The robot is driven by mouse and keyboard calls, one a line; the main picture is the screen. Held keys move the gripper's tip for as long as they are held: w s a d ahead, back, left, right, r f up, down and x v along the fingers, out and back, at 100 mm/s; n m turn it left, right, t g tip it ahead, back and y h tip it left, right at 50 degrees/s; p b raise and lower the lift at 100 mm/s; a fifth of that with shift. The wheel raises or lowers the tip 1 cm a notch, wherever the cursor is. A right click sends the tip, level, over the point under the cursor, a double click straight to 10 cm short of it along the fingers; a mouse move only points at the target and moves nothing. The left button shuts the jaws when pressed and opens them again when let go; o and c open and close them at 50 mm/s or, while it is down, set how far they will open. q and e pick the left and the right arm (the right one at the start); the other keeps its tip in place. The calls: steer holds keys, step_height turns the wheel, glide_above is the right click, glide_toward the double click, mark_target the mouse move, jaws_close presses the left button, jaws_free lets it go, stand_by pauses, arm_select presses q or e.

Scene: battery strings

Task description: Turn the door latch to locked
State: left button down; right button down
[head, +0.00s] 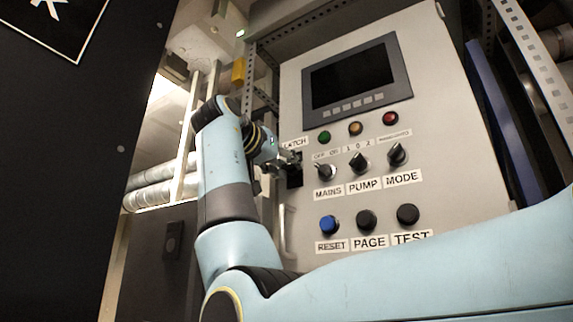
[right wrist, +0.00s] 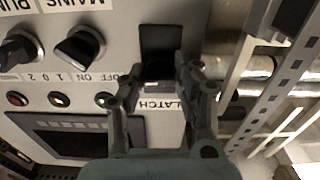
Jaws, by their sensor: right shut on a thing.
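The door latch sits on a black plate (head: 295,177) at the left edge of the grey cabinet door (head: 435,100), under the label LATCH (head: 294,143). In the right wrist view, turned upside down, the dark latch (right wrist: 158,73) lies between the fingertips over its black plate (right wrist: 160,38). My right gripper (head: 287,160) is shut on the latch; it also shows in the right wrist view (right wrist: 160,78). In the head view the fingers hide most of the latch, so I cannot tell its angle. My left gripper is not in view.
The MAINS knob (head: 325,171) is close to the right of the gripper, with the PUMP knob (head: 359,162) and MODE knob (head: 397,154) beyond. A screen (head: 350,80) is above, and a blue button (head: 328,225) is below. A door handle (head: 285,232) hangs under the latch.

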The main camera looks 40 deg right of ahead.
steer(key=n+p, duration=0.1)
steer(key=n, duration=0.2)
steer(key=shift+r+n, duration=0.1)
steer(key=shift+n, duration=0.3)
steer(key=n+p, duration=0.2)
steer(key=n, duration=0.3)
steer(key=shift+p, duration=0.4)
steer(key=n+p, duration=0.3)
steer(key=n, duration=0.2)
steer(key=shift+n, duration=0.3)
steer(key=shift+n+p, duration=0.8)
steer(key=shift+n, duration=0.7)
steer(key=c, duration=1)
jaws_free()
steer(key=shift+o, duration=0.2)
